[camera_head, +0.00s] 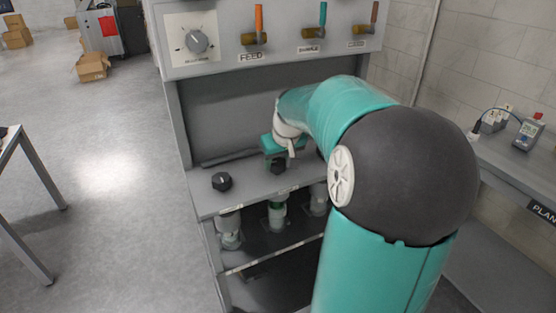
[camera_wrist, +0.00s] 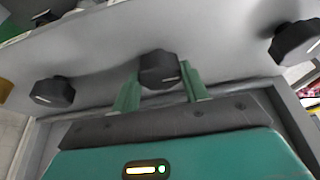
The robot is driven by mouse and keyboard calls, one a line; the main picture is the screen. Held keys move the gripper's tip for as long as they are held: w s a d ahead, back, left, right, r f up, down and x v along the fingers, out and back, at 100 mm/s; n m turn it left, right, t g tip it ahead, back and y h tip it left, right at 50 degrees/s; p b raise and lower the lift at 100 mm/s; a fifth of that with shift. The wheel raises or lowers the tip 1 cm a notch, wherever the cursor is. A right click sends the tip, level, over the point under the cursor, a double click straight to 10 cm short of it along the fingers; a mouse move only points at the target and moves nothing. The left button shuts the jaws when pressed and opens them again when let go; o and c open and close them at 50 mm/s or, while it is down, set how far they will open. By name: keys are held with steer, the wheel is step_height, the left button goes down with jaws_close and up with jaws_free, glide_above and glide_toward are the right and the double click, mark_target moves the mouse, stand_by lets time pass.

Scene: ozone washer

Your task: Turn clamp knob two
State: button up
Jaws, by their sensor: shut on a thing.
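Clamp knob two (camera_wrist: 158,70) is the middle black knob of a row on the bench shelf, with a pale mark on its face. My gripper (camera_wrist: 160,86) has its two green fingers on either side of this knob and is shut on it. In the head view my gripper (camera_head: 278,160) points down at the shelf, and a dark part of the knob (camera_head: 278,168) shows below it. A black knob (camera_head: 222,181) stands free to the left. In the wrist view two other black knobs, one at the left (camera_wrist: 52,92) and one at the right (camera_wrist: 294,43), stand clear of the fingers.
Above the shelf is a grey panel (camera_head: 210,57) with a dial (camera_head: 196,41) and several coloured-handled valves, labelled FEED at the left. A side bench (camera_head: 510,155) holds a small meter (camera_head: 529,132). Open floor lies left.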

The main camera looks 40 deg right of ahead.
steer(key=m, duration=0.1)
steer(key=m+h, duration=0.1)
steer(key=m, duration=0.1)
steer(key=shift+w+a+g, duration=0.1)
steer(key=shift+a+g, duration=0.1)
steer(key=shift+g, duration=0.1)
steer(key=m+g+h, duration=0.1)
steer(key=m, duration=0.3)
steer(key=m+g+h, duration=0.1)
steer(key=m, duration=0.2)
steer(key=shift+w+a+m, duration=0.1)
steer(key=shift+w+m, duration=0.05)
steer(key=shift+m, duration=0.25)
steer(key=m+g, duration=0.1)
steer(key=m, duration=0.2)
steer(key=shift+w+m+g, duration=0.1)
steer(key=shift+m+g, duration=0.2)
steer(key=shift+g, duration=0.1)
steer(key=m+g, duration=0.1)
steer(key=m, duration=0.2)
steer(key=m+g, duration=0.1)
steer(key=m, duration=0.2)
steer(key=shift+w, duration=0.15)
steer(key=m+g+y, duration=0.1)
steer(key=m, duration=0.2)
steer(key=m+y, duration=0.1)
steer(key=m, duration=0.2)
steer(key=shift+d+g, duration=0.2)
steer(key=shift+g, duration=0.2)
steer(key=shift+m, duration=0.3)
